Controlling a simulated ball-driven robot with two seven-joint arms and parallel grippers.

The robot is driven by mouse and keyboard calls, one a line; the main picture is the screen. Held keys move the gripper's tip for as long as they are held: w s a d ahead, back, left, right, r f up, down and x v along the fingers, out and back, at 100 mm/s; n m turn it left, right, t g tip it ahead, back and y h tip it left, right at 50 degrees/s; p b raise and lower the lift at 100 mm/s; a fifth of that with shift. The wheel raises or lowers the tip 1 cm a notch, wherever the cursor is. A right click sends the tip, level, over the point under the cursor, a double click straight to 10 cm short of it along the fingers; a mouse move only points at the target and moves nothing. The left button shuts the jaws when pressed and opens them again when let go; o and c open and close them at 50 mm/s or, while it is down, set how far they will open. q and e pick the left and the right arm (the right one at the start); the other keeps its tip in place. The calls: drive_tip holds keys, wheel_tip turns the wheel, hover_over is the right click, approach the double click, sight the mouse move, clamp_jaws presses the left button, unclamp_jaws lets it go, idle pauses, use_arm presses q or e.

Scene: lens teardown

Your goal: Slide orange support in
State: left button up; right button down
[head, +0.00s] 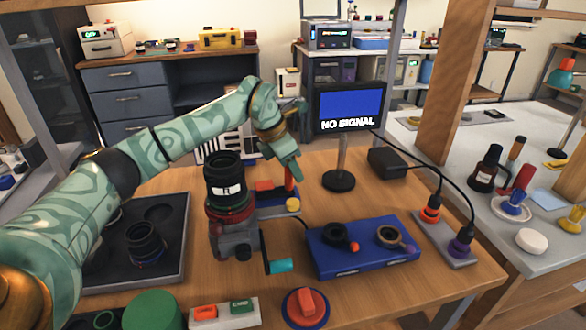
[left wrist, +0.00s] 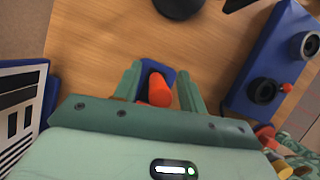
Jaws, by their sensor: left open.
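An upright orange handle (head: 290,178) stands on a blue and grey base (head: 272,208), just right of the black lens (head: 226,174) marked R. An orange block (head: 264,185) sits on the same base, next to the lens mount. My left gripper (head: 291,165) points down over the handle. In the left wrist view, the orange handle (left wrist: 159,92) rises between the two spread fingers (left wrist: 160,84), with bare gaps on both sides. The gripper is open. The lens stands on a grey mount (head: 236,240) with a teal crank (head: 281,266). My right gripper does not show.
A blue box (head: 350,262) with two dark rings lies to the right. A monitor (head: 349,108) reading NO SIGNAL stands behind. A dark tray (head: 170,255) with a lens part is at left. A red-handled round piece (head: 306,306) and a switch block (head: 224,312) are at the front.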

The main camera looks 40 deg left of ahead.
sight(265, 182)
use_arm(q)
clamp_jaws()
drive_tip(key=shift+s+a+r, duration=0.1)
drive_tip(key=shift+s, duration=0.05)
drive_tip(key=s+a+p, duration=0.4)
drive_tip(key=s+p, duration=0.1)
drive_tip(key=shift+s+a+r, duration=0.2)
drive_tip(key=shift+s+a, duration=0.15)
drive_tip(key=shift+a, duration=0.05)
drive_tip(key=shift+f, duration=0.3)
unclamp_jaws()
drive_tip(key=shift+a, duration=0.1)
drive_tip(key=shift+s, duration=0.15)
